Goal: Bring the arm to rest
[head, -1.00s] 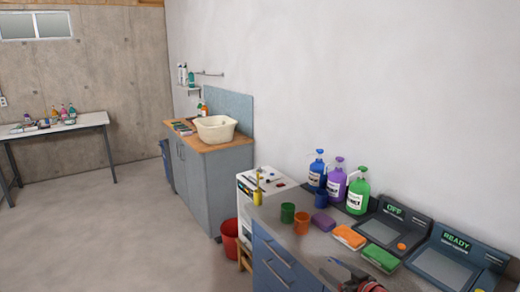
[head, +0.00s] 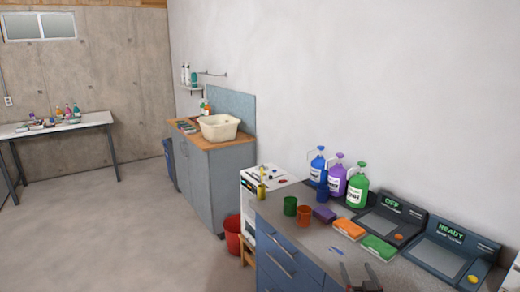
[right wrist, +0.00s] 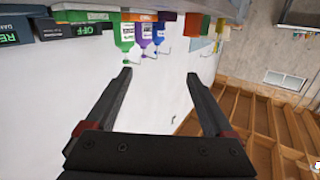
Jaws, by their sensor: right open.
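My right gripper (head: 355,266) shows at the bottom edge of the head view, in front of the grey counter (head: 322,240). Its two dark fingers stand apart with nothing between them. In the right wrist view the open fingers (right wrist: 158,73) frame bare white wall, and the room appears upside down. Most of my right arm is outside the head view. My left gripper is in neither view.
Open floor (head: 120,235) lies left.

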